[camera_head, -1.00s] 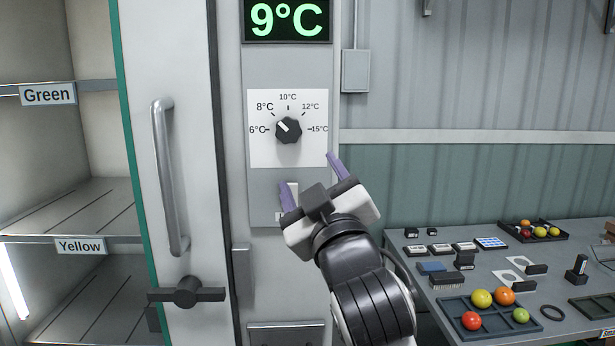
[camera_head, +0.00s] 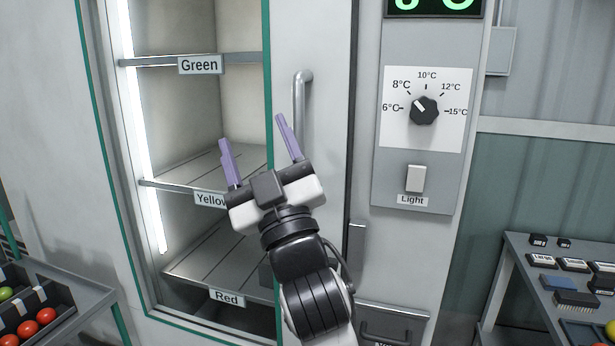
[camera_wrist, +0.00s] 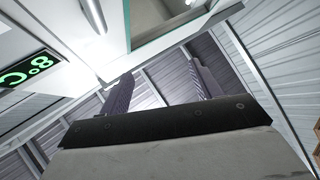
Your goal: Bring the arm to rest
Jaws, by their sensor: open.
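My gripper (camera_head: 258,158) is open and empty, its two purple fingers spread apart and pointing up. In the head view it is in front of the cabinet opening and the left edge of the door, which it partly covers. In the wrist view my gripper (camera_wrist: 160,92) shows both fingers with nothing between them, against the ceiling and walls. No object is held.
The cabinet door (camera_head: 325,200) has a grey handle (camera_head: 301,110). Shelves carry Green (camera_head: 200,65), Yellow and Red (camera_head: 227,297) labels. A dial (camera_head: 424,110) and light switch (camera_head: 416,178) are right. A workbench (camera_head: 515,270) stands right, a tomato tray (camera_head: 60,300) lower left.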

